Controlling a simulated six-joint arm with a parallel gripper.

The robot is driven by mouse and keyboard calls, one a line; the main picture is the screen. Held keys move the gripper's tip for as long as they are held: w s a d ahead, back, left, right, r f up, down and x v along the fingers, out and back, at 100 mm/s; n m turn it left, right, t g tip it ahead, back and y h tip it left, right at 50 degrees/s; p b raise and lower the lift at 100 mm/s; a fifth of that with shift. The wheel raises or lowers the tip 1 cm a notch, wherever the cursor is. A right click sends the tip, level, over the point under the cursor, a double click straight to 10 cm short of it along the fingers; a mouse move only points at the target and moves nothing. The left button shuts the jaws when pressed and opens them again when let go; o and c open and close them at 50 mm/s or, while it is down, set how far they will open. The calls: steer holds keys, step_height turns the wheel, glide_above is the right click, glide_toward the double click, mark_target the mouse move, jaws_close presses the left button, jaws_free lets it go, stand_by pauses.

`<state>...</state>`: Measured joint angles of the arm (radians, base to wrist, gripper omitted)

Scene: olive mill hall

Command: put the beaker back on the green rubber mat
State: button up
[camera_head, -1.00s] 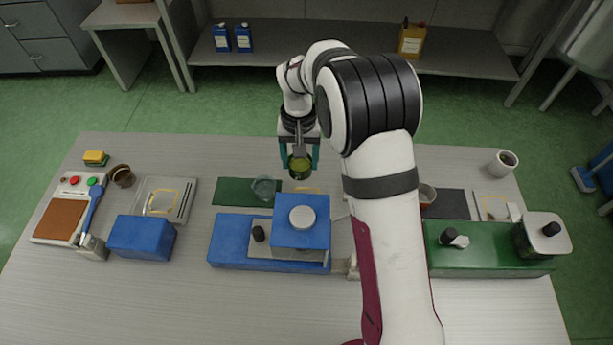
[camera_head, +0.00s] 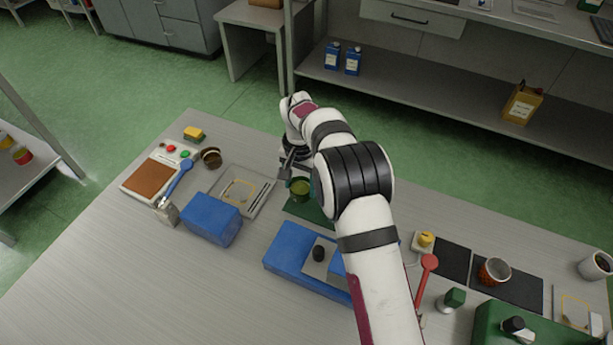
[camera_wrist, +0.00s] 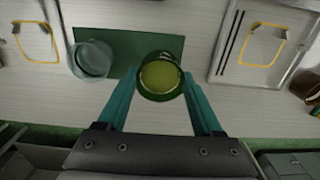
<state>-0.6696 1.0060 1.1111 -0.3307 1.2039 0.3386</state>
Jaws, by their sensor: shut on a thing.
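My gripper (camera_wrist: 160,88) has two teal fingers shut on a beaker (camera_wrist: 160,75) of olive-green liquid, which also shows in the head view (camera_head: 300,188). The beaker looks upright. The green rubber mat (camera_wrist: 125,44) lies below it; in the head view its bare part (camera_head: 305,211) shows just nearer than the beaker. I cannot tell how big the gap between beaker and mat is. A clear, empty-looking glass vessel (camera_wrist: 91,59) stands at the mat's left end in the wrist view; my arm hides it in the head view.
A blue box (camera_head: 211,219) and a tray (camera_head: 240,192) stand left of the mat. A blue machine (camera_head: 300,262) stands on its near side, partly behind my arm. A red-brown cup (camera_head: 495,271) stands on a dark mat (camera_head: 520,290) at right.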

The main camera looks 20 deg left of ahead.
mark_target(301, 185)
steer(key=shift+f, duration=1.05)
steer(key=shift+f, duration=0.15)
steer(key=shift+f, duration=0.2)
steer(key=o, duration=1.2)
step_height(301, 185, up, 7)
